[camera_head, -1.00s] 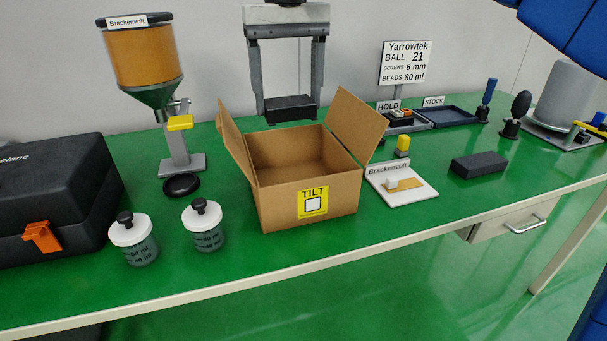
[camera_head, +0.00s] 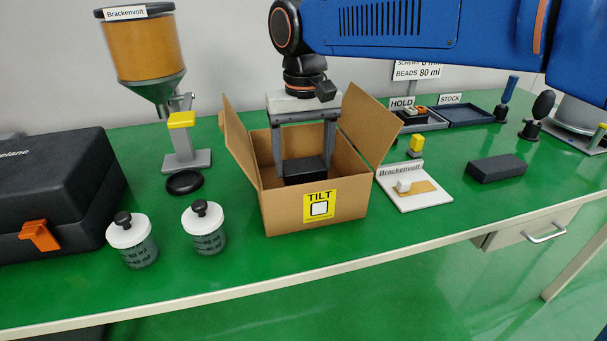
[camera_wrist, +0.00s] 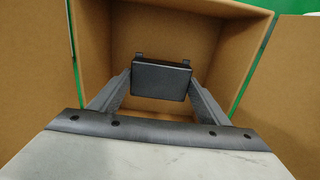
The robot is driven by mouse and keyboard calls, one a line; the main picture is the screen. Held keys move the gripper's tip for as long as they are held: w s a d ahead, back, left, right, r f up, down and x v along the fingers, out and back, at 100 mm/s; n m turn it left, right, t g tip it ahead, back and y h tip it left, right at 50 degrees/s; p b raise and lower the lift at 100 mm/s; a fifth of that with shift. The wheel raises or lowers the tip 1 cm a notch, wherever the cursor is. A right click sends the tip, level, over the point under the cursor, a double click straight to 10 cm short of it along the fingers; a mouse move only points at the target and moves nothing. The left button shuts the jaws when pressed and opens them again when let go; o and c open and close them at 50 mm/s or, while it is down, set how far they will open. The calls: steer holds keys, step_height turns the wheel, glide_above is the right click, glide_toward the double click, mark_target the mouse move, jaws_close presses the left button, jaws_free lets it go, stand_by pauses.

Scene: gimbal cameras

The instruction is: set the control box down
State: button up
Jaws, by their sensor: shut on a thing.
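The control box is a small black box (camera_head: 305,170) held between the fingers of my gripper (camera_head: 304,165). My gripper points down into the open cardboard box (camera_head: 287,217), which has a yellow TILT label (camera_head: 320,206) on its front. In the wrist view the control box (camera_wrist: 162,80) sits between the two grey fingertips (camera_wrist: 160,85), with cardboard walls around it. The front wall hides the lower part of the carton's inside, so I cannot tell whether the control box touches its floor.
The carton's flaps (camera_head: 370,126) stand open at left and right. Two lidded jars (camera_head: 205,230) and a black case (camera_head: 55,195) are to the left, a dispenser (camera_head: 150,60) behind. A white board (camera_head: 412,190) and dark block (camera_head: 496,168) lie to the right.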

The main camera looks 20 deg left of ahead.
mark_target(303, 165)
steer(key=shift+f, duration=1.85)
steer(key=o, duration=1.2)
steer(key=shift+f, duration=0.1)
steer(key=shift+c, duration=0.2)
step_height(303, 165, up, 12)
steer(key=shift+r, duration=0.15)
